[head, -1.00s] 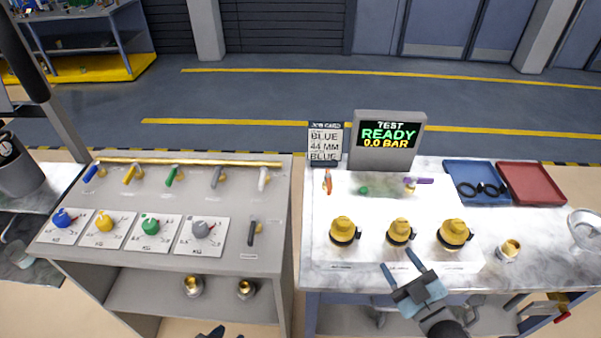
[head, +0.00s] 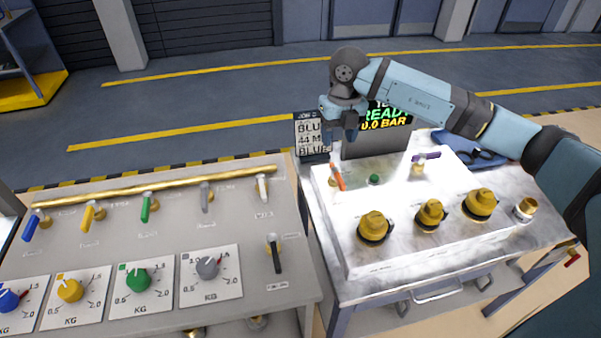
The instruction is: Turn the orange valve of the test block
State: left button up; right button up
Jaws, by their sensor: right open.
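The orange valve (head: 338,176) is a slim lever at the back left of the white test block (head: 345,222). Its handle is tilted, its upper end leaning to the left. My right gripper (head: 340,135) hangs above and slightly behind the valve in the picture, fingers pointing down. It is open and empty, apart from the valve. Its arm comes in from the right and covers part of the test display (head: 385,135), which reads READY and 0.0 BAR. My left gripper is not in view.
A green button (head: 374,179) and a purple-handled valve (head: 425,157) stand right of the orange valve. Several yellow-capped fittings (head: 375,226) line the block's front. A job card (head: 312,135) stands behind. The left bench (head: 160,240) carries coloured levers and dials.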

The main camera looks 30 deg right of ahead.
aim_at(337, 173)
jog(key=shift+h, duration=0.3)
jog(key=f, duration=0.4)
jog(key=f+p, duration=0.1)
jog(key=f, duration=0.3)
jog(key=d+f, duration=0.1)
jog(key=f, duration=0.4)
jog(key=shift+w+f, duration=0.1)
jog(key=c, duration=0.9)
